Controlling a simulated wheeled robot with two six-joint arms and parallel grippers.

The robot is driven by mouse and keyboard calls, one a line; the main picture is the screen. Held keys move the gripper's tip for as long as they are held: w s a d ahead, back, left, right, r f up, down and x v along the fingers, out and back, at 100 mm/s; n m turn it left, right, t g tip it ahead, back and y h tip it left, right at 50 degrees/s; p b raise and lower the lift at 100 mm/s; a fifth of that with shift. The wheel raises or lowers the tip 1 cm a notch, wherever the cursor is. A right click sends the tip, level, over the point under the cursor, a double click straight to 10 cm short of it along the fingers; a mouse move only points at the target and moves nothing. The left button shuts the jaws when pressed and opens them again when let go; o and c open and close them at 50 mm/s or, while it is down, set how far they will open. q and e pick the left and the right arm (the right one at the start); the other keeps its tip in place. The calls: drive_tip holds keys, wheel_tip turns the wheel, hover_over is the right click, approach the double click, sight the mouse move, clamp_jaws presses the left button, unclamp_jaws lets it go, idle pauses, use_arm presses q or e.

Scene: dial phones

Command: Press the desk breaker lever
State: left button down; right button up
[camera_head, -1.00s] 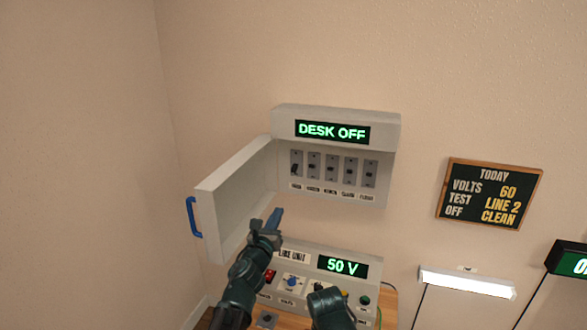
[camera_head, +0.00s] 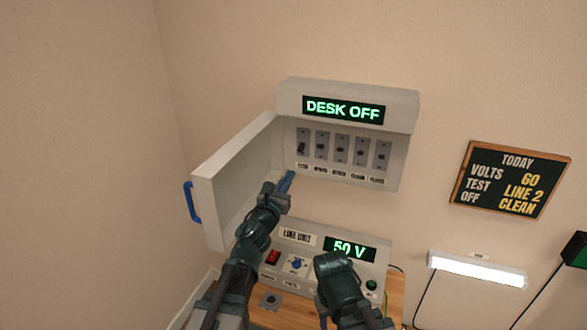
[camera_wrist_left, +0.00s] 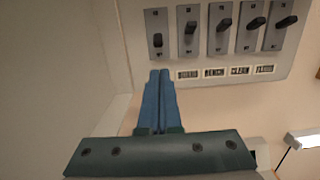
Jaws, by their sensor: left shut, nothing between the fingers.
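The desk breaker lever (camera_head: 301,148) is the leftmost in a row of small black levers inside an open grey wall box. In the left wrist view the desk lever (camera_wrist_left: 157,41) sits low in its plate, while the others stick out. The box display (camera_head: 343,109) reads DESK OFF. My left gripper (camera_head: 289,176) is shut and empty, with blue fingers pointing up at the box. In the left wrist view its fingertips (camera_wrist_left: 160,72) are just below the desk lever's plate, with a small gap in the picture. My right gripper's fingers are not visible.
The box door (camera_head: 232,178) with its blue handle (camera_head: 192,202) stands open left of my left arm. Below is a line unit (camera_head: 297,238) showing 50 V, partly hidden by my right arm. A blackboard (camera_head: 512,181) and lit lamp (camera_head: 478,269) are at right.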

sight(300, 151)
use_arm(q)
drive_tip(key=f+x, duration=0.1)
drive_tip(key=x, duration=0.8)
drive_tip(key=shift+w+r+p, duration=0.35)
drive_tip(key=shift+r+p, duration=0.1)
drive_tip(key=shift+s+r+p, duration=0.35)
drive_tip(key=shift+r+p, duration=0.1)
drive_tip(key=shift+r, duration=0.05)
idle(0.4)
drive_tip(key=shift+s+r+p, duration=0.25)
drive_tip(key=shift+r+p, duration=0.45)
drive_tip(key=shift+f, duration=0.1)
drive_tip(key=shift+a, duration=0.1)
drive_tip(key=s+a+r+p, duration=0.1)
drive_tip(key=s+r+p, duration=0.6)
drive_tip(key=shift+a, duration=0.4)
